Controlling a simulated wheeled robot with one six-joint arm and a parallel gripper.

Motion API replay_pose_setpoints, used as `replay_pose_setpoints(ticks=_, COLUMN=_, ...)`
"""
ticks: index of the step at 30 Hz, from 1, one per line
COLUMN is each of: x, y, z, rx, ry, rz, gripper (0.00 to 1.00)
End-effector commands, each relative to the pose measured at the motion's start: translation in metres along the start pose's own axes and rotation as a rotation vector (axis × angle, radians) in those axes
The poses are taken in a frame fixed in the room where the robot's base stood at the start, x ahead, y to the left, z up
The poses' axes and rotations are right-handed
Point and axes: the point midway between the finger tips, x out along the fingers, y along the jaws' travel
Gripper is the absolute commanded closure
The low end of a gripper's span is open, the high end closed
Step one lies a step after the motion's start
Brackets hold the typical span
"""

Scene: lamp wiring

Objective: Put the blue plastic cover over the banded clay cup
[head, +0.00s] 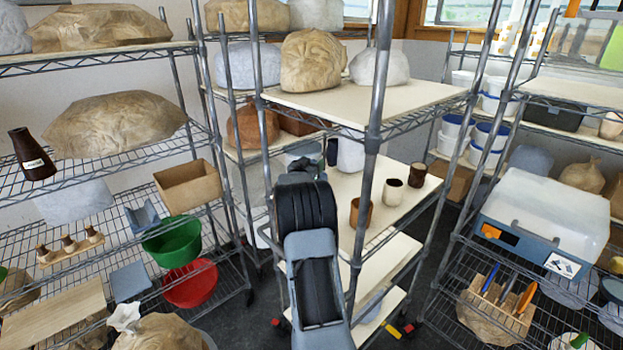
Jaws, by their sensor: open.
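Three small cups stand on the middle board of the centre rack in the head view: a tan-brown cup (361,213), a pale cup with a dark mouth (393,193) and a dark brown cup (417,174). I cannot tell for sure which is the banded clay cup; none has a cover on it. A pale blue plastic-like wrap (241,65) sits on the upper shelf behind, and a blue-grey one (530,159) is at the right. I cannot tell which is the blue cover. My arm reaches toward the rack, left of the cups; its fingers are hidden behind it.
The left rack holds a green bowl (172,242) and a red bowl (190,284). The board around the cups is mostly clear.

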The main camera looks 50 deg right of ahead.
Motion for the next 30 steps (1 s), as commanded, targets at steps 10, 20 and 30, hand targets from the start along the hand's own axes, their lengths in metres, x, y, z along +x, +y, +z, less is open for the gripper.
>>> replay_pose_setpoints(ticks=10, x=0.0006, y=-0.0001, z=0.0002, rx=0.0, ry=0.0, rz=0.0, gripper=0.52)
replay_pose_setpoints(ticks=20, x=0.0005, y=-0.0001, z=0.0001, rx=0.0, ry=0.0, rz=0.0, gripper=0.84)
replay_pose_setpoints(ticks=30, x=0.0005, y=0.0, z=-0.0002, rx=0.0, ry=0.001, rz=0.0, gripper=1.0)
